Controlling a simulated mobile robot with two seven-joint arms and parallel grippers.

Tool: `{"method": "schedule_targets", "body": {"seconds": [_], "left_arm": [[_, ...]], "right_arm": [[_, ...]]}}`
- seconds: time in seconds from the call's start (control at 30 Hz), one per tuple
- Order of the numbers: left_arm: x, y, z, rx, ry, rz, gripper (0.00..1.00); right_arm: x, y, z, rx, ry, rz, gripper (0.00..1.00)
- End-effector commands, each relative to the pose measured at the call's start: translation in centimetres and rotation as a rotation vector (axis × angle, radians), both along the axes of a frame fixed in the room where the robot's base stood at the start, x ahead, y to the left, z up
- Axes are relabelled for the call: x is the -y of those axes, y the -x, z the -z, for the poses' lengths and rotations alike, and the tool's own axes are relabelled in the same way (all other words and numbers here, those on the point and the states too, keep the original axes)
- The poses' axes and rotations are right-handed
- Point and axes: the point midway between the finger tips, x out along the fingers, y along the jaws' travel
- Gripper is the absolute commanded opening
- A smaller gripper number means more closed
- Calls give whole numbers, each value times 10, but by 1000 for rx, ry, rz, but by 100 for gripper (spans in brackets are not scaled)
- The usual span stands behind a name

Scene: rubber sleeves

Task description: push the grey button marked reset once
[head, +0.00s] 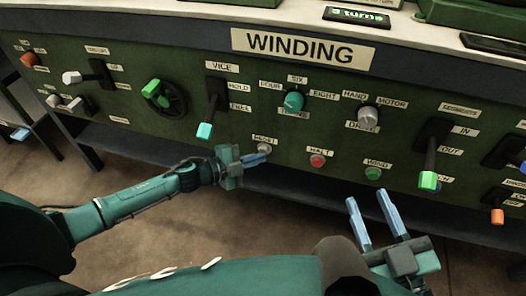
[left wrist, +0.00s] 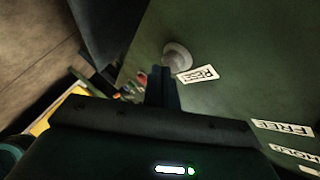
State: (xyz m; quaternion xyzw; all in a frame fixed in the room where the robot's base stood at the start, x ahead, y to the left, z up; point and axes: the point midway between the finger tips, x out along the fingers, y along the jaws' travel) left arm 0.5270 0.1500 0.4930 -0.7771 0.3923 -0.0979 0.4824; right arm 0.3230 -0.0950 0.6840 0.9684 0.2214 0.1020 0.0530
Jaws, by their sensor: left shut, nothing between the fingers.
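The grey reset button (head: 264,148) is a small round knob on the green WINDING panel, below its white label. It also shows in the left wrist view (left wrist: 178,56), beside the RESET label (left wrist: 197,74). My left gripper (head: 264,158) is shut and empty, its blue fingertips just below the button in the head view. In the left wrist view, the shut fingers (left wrist: 161,75) end just short of the button in the picture; I cannot tell whether they touch it. My right gripper (head: 367,196) is open and empty, in front of the panel at the lower right.
A red button (head: 317,160) and a green button (head: 373,173) sit to the right of reset. The vice lever (head: 205,130) with its teal tip hangs above and left of it. A green-tipped lever (head: 428,180) stands out at the right. Open floor lies below the panel.

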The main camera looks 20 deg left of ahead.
Motion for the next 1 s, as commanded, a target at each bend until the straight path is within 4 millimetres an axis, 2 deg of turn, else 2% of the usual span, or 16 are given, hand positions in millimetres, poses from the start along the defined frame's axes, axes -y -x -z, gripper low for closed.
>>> {"method": "schedule_targets", "body": {"seconds": [0.63,1.0], "left_arm": [[0,-4,0,-1,1,0,0],[-1,11,0,-1,1,0,0]], "right_arm": [[0,0,0,0,0,0,36],[0,0,-9,0,0,1,36]]}}
